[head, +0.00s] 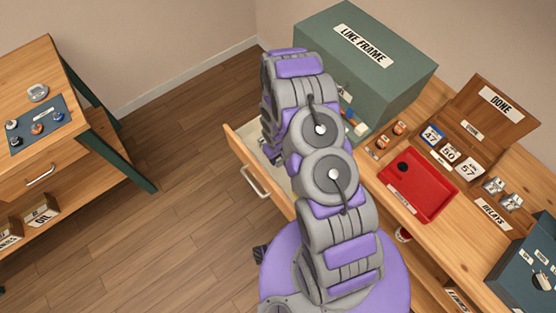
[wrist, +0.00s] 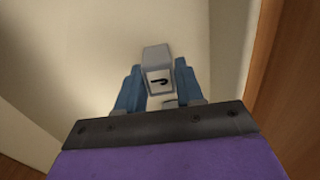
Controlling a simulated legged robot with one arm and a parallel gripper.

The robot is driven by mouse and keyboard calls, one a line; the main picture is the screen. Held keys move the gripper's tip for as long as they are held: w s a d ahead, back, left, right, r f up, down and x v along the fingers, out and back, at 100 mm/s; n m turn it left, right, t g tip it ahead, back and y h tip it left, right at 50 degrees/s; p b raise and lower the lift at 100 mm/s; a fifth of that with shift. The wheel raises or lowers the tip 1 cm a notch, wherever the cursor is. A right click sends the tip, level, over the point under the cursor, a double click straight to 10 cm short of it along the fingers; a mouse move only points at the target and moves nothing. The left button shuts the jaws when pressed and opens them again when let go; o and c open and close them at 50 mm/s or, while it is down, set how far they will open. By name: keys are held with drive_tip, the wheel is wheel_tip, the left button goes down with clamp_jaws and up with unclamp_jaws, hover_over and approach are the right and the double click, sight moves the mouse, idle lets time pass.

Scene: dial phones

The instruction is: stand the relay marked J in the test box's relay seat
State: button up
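In the wrist view a small pale grey relay (wrist: 158,82) with a dark J on its face sits between the blue fingers of my gripper (wrist: 158,90). The fingers press against both sides, so my gripper looks shut on it. Behind it are pale surfaces and brown wood, which look like a drawer's inside. In the head view my arm hides the gripper and this relay, over the open drawer (head: 262,150). A dark teal box (head: 515,277) at the lower right edge, partly cut off, may be the test box; its relay seat cannot be made out.
The bench carries a large green LINE FRAME box (head: 395,68), a red tray (head: 440,205), a wooden DONE box (head: 506,118) with numbered pieces, and two silver relays (head: 495,185) by a RELAYS label. Another table (head: 30,75) stands left. Floor between is clear.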

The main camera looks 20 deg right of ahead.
drive_tip(key=c, duration=0.3)
drive_tip(key=shift+d, duration=0.5)
drive_tip(key=shift+c, duration=0.4)
drive_tip(key=shift+d+r, duration=0.25)
drive_tip(key=shift+r, duration=0.1)
drive_tip(key=shift+a+r+p, duration=0.5)
drive_tip(key=shift+a+r, duration=0.15)
drive_tip(key=shift+r, duration=0.5)
drive_tip(key=shift+d+r+p, duration=0.35)
drive_tip(key=shift+d+r, duration=0.1)
drive_tip(key=shift+r, duration=0.2)
drive_tip(key=shift+d+r, duration=0.1)
drive_tip(key=shift+r, duration=0.35)
drive_tip(key=shift+a+r+p, duration=0.3)
drive_tip(key=shift+r, duration=0.1)
drive_tip(key=shift+a, duration=0.15)
